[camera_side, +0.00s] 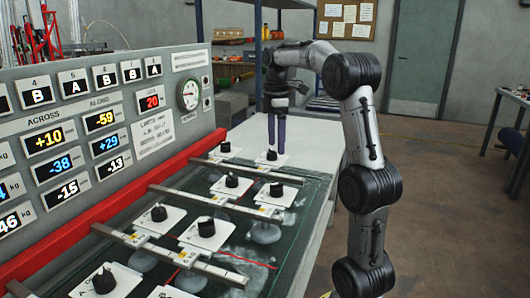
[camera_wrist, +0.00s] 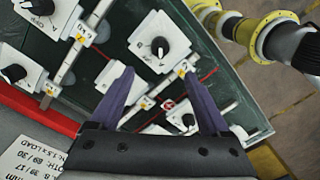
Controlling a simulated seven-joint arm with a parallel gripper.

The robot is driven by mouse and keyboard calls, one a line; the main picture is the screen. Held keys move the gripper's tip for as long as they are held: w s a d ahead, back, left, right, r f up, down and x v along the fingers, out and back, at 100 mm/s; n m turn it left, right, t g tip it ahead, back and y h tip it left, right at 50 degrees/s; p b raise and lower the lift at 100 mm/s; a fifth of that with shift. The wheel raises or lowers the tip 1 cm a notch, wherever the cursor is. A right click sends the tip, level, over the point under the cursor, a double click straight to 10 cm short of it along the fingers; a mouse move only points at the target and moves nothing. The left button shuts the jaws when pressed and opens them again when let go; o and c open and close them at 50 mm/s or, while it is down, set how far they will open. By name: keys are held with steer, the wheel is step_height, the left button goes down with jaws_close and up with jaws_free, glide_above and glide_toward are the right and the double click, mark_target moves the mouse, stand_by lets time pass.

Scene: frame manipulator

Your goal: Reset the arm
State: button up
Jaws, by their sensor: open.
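My gripper (camera_side: 277,120) hangs at the far end of the board with its two purple fingers pointing down. It is above the far white plate with a black knob (camera_side: 271,155); I cannot tell how large the gap is. In the wrist view my gripper (camera_wrist: 160,74) has its fingers spread apart, with nothing held between them. A white plate with a black knob (camera_wrist: 157,47) lies just beyond the fingertips there. My arm rises at the right of the side view and bends over toward the board.
Several more knob plates, such as one at the near left (camera_side: 104,280), sit along metal rails (camera_side: 165,258) on the dark green board. A grey panel with number displays (camera_side: 43,138) and a red bar (camera_side: 110,207) stand along the left.

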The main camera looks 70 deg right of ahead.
steer(key=s+a+r+n+t+h, duration=0.1)
steer(key=a+r, duration=0.2)
steer(key=a, duration=0.6)
steer(key=s+a+r+n+t, duration=0.1)
steer(key=a+r+n, duration=0.1)
steer(key=a, duration=0.7)
steer(key=s+a+f+m+t, duration=0.3)
steer(key=s+a+f+m, duration=0.6)
steer(key=f+m, duration=0.2)
steer(key=shift+a+f+t+y, duration=0.2)
steer(key=shift+a+t+y, duration=0.1)
steer(key=shift+a+t, duration=0.1)
